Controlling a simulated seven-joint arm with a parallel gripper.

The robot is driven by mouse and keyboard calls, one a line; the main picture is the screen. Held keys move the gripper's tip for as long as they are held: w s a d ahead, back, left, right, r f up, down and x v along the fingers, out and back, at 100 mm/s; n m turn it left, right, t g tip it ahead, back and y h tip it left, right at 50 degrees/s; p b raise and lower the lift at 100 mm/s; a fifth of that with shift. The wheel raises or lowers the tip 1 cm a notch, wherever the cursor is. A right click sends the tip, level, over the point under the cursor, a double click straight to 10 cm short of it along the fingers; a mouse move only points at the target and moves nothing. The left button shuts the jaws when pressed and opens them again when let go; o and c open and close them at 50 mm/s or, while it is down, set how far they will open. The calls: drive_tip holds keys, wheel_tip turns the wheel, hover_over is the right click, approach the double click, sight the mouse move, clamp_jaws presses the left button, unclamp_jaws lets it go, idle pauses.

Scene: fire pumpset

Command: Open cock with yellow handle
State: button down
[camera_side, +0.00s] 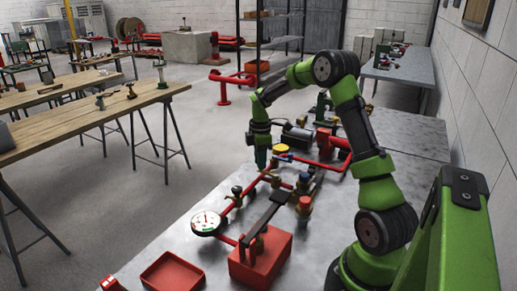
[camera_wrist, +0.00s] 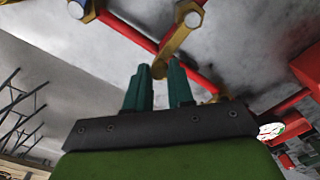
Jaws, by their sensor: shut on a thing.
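In the side view, the cock's yellow handle (camera_side: 280,149) is on the red pipework at the middle of the metal table. My gripper (camera_side: 261,158) points down just to its left in that view. In the wrist view, a yellow lever handle (camera_wrist: 177,40) runs from a grey bolt head down to between my fingers. The two teal fingers (camera_wrist: 160,72) are on either side of its near end, shut on it. The contact and most of the valve body are hard to make out.
Red pipes and valves surround the spot, with a pressure gauge (camera_side: 207,222) to the front left. A red block (camera_side: 260,260) and a red tray (camera_side: 173,271) are at the front. A red pipe (camera_wrist: 125,22) runs beside the handle in the wrist view.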

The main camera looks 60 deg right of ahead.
drive_tip(key=shift+a+r, duration=0.1)
drive_tip(key=c, duration=1)
unclamp_jaws()
wheel_tip(320, 180, up, 17)
drive_tip(key=shift+f, duration=0.1)
